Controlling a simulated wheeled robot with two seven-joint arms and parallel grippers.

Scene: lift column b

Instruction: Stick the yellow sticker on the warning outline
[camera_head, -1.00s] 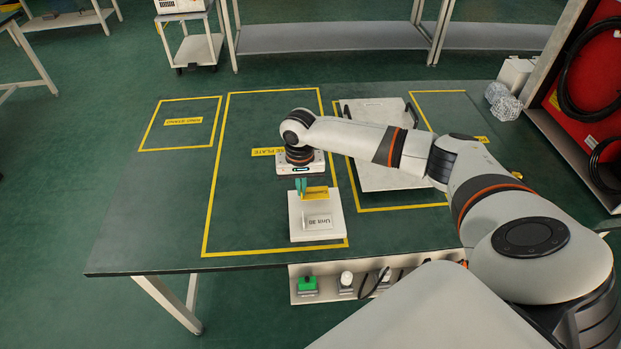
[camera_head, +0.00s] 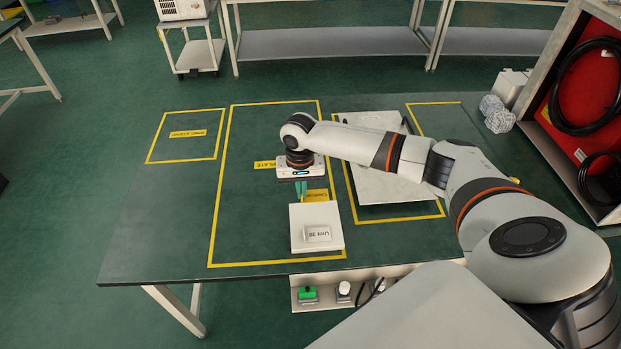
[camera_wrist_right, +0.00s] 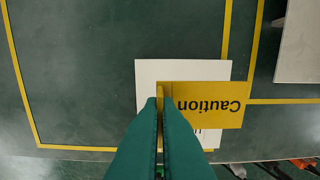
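The yellow sticker, marked "Caution" (camera_head: 316,195), is held by one edge in my right gripper (camera_head: 301,190). In the wrist view the sticker (camera_wrist_right: 215,106) extends to the right from between the teal fingertips (camera_wrist_right: 160,103), which are closed together on its edge. A square white plate (camera_head: 302,218) with a "Unit 20" label (camera_head: 317,233) lies on the table; it also shows in the wrist view (camera_wrist_right: 180,68). The sticker overlaps the plate in the wrist view; I cannot tell whether they touch. No warning outline is distinguishable; the sticker and fingers cover part of the plate. My left gripper is not in view.
The green table (camera_head: 150,225) has yellow taped zones. A larger pale panel (camera_head: 385,202) lies right of the plate, partly behind my right arm. A shelf with small items (camera_head: 307,294) hangs under the front edge. A red panel with black hoses (camera_head: 583,100) stands right. The table's left is clear.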

